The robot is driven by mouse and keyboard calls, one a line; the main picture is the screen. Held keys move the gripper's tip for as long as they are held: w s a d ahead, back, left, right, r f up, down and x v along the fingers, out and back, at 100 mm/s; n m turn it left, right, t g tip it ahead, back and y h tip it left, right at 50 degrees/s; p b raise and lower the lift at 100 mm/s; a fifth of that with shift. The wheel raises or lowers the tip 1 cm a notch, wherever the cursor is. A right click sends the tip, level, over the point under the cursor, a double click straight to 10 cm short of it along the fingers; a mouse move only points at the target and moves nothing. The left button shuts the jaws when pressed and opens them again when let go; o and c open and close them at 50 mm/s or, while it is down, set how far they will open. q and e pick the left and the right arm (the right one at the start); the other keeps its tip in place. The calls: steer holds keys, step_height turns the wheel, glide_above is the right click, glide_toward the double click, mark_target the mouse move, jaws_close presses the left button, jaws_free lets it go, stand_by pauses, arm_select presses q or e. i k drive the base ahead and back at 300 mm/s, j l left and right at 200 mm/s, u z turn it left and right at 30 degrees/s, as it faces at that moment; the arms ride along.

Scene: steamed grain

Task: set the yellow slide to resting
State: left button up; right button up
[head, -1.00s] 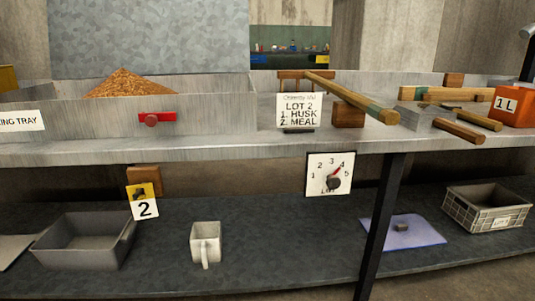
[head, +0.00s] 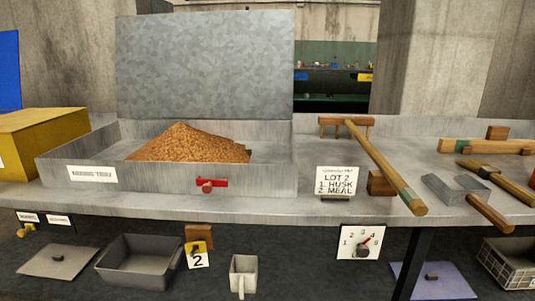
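A small yellow piece (head: 26,230), which looks like the slide, sits at the far left on the front below the worktop. It is under the left one of two small white labels, the left label (head: 27,217) and the right label (head: 58,220). The lettering on both is too small to read surely. Another small yellow part (head: 198,246) is above the white "2" plate (head: 198,261), by a wooden block. Neither of my grippers is in view.
A grey tray (head: 80,187) with a brown grain heap and red knob (head: 207,185) stands on the worktop beside a yellow box (head: 45,140). Long-handled wooden tools (head: 385,165) lie right. Below are a grey bin (head: 140,265), a mug (head: 243,275) and a numbered dial (head: 361,243).

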mark_target(22, 232)
steer(key=u, duration=1.55)
